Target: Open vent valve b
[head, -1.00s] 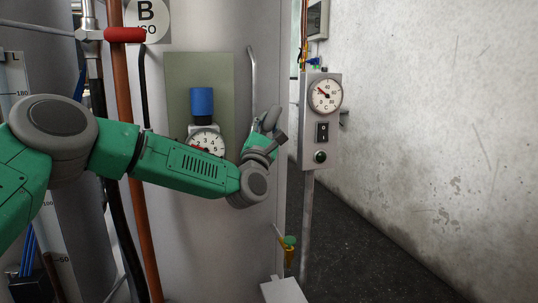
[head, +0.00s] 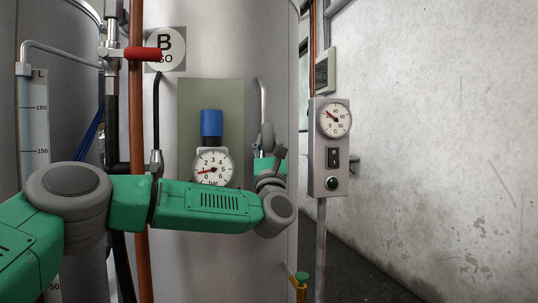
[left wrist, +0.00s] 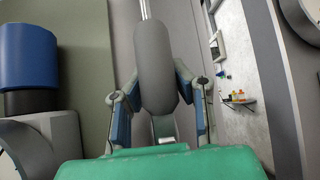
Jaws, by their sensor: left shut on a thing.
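My left gripper (head: 268,152) is at the lower end of a thin silver pipe on the pale tank, right of the gauge panel. In the left wrist view my left gripper (left wrist: 157,118) has its two blue-padded fingers on either side of a grey rounded handle (left wrist: 156,62) and is shut on it. The handle (head: 268,134) stands about upright. The silver pipe (left wrist: 145,9) rises behind it; it also shows in the head view (head: 262,96). Whether this handle is vent valve b carries no readable label. The valve body is hidden. My right gripper is not in view.
A pressure gauge (head: 213,168) under a blue cylinder (head: 211,123) sits beside my forearm. A switch box (head: 330,170) stands right of the gripper. A concrete wall (head: 430,130) is farther right.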

